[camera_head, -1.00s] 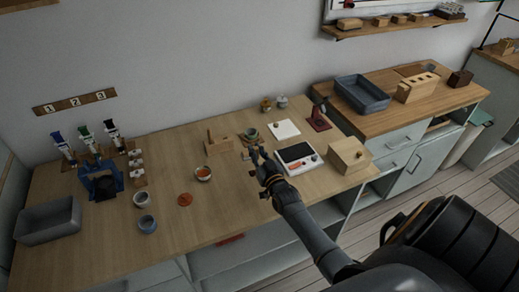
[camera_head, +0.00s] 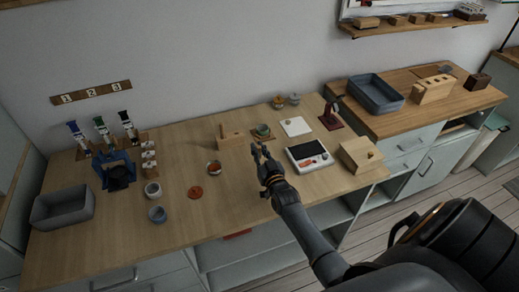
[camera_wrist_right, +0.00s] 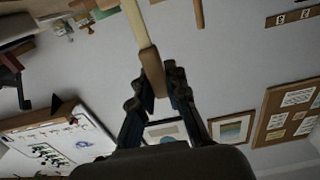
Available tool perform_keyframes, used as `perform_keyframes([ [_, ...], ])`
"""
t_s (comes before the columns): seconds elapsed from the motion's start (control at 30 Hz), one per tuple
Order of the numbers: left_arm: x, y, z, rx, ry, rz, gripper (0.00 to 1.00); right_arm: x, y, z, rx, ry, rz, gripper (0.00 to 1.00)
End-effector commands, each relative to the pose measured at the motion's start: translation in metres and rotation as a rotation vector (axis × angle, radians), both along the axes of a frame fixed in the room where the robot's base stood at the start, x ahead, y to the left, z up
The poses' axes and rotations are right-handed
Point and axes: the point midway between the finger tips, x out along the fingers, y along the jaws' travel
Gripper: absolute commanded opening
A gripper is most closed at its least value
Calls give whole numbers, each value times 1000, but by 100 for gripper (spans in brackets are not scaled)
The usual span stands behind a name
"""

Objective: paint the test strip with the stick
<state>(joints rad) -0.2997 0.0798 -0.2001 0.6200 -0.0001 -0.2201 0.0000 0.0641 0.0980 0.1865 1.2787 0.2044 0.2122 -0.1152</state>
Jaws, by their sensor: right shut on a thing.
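My right gripper (camera_head: 262,152) is above the middle of the workbench, just left of a white device with a dark top (camera_head: 308,156). In the right wrist view the gripper (camera_wrist_right: 155,80) is shut on a stick (camera_wrist_right: 145,45) with a brown lower part and a paler upper part. The stick can hardly be made out in the head view. A white flat square (camera_head: 295,126) lies behind the device. I cannot tell which item is the test strip. A small bowl with orange-brown contents (camera_head: 213,168) stands left of the gripper. My left gripper is not in view.
A wooden block holder (camera_head: 230,140) and a greenish cup (camera_head: 262,131) stand behind the gripper. A wooden box (camera_head: 360,155) is to the right.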

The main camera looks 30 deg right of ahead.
Motion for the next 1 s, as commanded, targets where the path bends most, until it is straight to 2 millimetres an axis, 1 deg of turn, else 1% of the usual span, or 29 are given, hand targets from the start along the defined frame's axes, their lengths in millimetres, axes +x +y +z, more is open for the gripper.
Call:
perform_keyframes([
  [0.6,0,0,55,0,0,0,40,0,0,59,-1,0,0,0],
  [1.0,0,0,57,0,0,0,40,0,0,61,-1,0,0,0],
])
